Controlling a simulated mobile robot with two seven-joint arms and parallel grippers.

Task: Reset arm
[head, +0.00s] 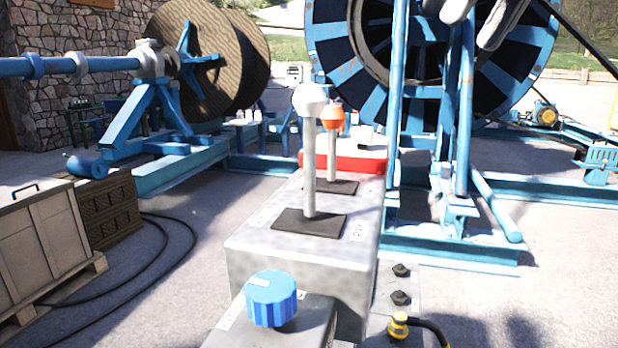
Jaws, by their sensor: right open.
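My right gripper (470,30) shows at the top right edge, its two pale fingers apart and nothing between them. It hangs high in front of the large blue reel, well above and to the right of the control box, touching nothing that I can see. The rest of my right arm is out of frame. My left gripper is not in view.
A grey control box (262,248) stands in the centre with a white-knobbed lever (309,150), an orange-knobbed lever (332,118) and a blue knob (271,298) in front. Blue frame posts (465,110) stand close below my right gripper. A wooden crate (35,240) is at left.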

